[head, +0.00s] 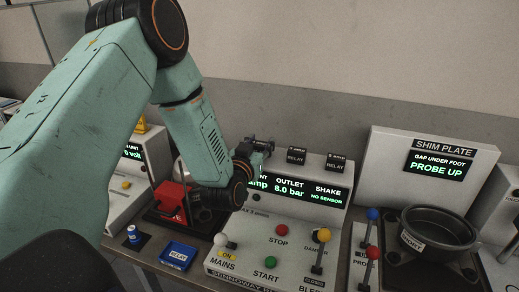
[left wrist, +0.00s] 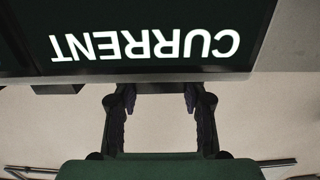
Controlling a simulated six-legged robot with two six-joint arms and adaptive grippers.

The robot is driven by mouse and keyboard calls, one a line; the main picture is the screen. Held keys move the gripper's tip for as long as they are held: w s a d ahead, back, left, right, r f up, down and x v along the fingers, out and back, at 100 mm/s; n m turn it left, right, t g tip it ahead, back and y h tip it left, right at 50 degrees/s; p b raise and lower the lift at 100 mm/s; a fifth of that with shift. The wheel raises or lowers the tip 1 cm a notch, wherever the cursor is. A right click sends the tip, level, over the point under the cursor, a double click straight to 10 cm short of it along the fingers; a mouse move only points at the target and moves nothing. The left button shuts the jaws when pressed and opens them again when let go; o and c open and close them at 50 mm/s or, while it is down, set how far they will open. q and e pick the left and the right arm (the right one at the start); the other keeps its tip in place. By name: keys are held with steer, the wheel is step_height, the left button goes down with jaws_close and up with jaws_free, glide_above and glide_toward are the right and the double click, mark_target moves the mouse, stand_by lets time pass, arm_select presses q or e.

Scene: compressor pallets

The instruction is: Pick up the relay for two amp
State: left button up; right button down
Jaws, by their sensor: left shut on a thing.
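My left gripper (head: 258,146) is at the top edge of the console, left of two black relays, the nearer one (head: 296,156) and the farther one (head: 336,162). It is shut on a dark thing that looks like a third relay, mostly hidden by the fingers. In the left wrist view the two fingers (left wrist: 160,95) stand on either side of a dark strip below the upside-down CURRENT display (left wrist: 145,45). The relays' small rating text is too small to read. My right gripper is not in view.
The console (head: 270,262) shows outlet 8.0 bar and carries buttons and levers. A blue tray marked RELAY (head: 164,254) lies on the bench at left. A shim plate unit (head: 425,150) and a black pot (head: 437,230) stand at right.

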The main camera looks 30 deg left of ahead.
arm_select(q)
steer(key=shift+c, duration=0.9)
